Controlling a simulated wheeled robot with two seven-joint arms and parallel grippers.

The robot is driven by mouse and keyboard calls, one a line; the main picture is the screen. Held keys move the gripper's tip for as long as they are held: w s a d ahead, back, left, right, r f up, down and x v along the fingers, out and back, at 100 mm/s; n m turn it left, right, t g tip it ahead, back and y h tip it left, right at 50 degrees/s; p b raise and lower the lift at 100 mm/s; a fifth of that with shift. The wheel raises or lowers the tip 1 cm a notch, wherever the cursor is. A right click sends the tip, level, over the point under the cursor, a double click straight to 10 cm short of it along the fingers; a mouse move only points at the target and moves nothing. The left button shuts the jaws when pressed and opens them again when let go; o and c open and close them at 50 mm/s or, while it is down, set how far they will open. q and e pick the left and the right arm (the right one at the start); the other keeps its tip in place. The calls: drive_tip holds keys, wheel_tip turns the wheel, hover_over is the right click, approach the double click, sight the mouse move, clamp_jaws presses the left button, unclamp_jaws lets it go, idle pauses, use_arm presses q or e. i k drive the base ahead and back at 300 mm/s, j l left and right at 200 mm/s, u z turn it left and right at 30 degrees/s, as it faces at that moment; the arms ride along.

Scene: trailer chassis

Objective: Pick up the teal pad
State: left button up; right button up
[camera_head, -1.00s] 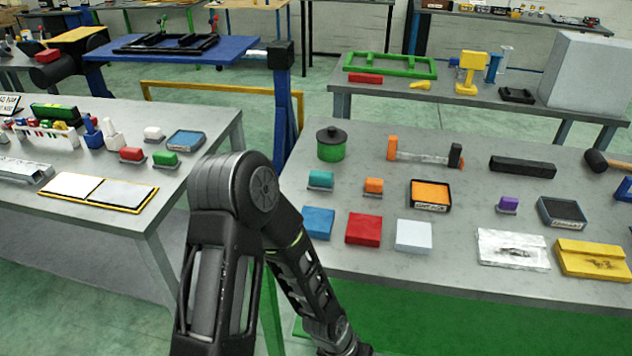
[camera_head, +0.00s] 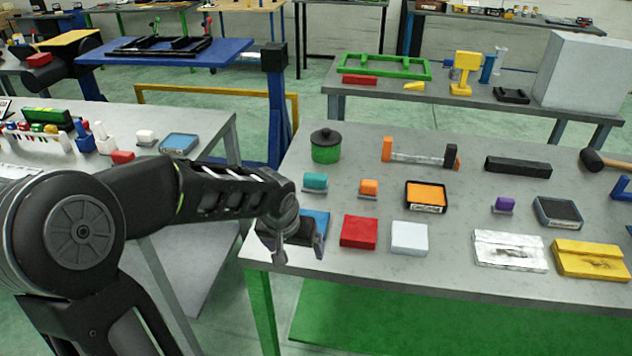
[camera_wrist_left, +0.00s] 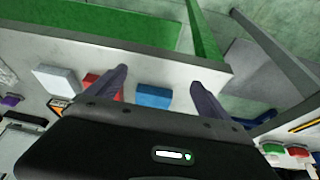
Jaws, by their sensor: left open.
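The teal pad (camera_head: 315,181) sits on a small grey base on the right-hand grey table, in front of the green pot, in the head view. I cannot make it out in the left wrist view. My left gripper (camera_head: 301,254) is open and empty over the table's near left corner, nearer the front edge than the teal pad. In the wrist view its two fingers (camera_wrist_left: 159,78) are spread, with the blue block (camera_wrist_left: 153,96) showing between them. My right gripper is not in view.
An orange pad (camera_head: 369,187) stands right of the teal one, and the green pot (camera_head: 326,147) behind it. The blue block (camera_head: 317,219), red block (camera_head: 359,231) and white block (camera_head: 409,238) line the front. Another table (camera_head: 230,140) lies left across a gap.

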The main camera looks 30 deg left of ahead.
sight(313, 183)
drive_tip(key=i+j, duration=0.25)
drive_tip(key=i, duration=0.2)
drive_tip(key=i+j, duration=0.2)
drive_tip(key=i, duration=0.25)
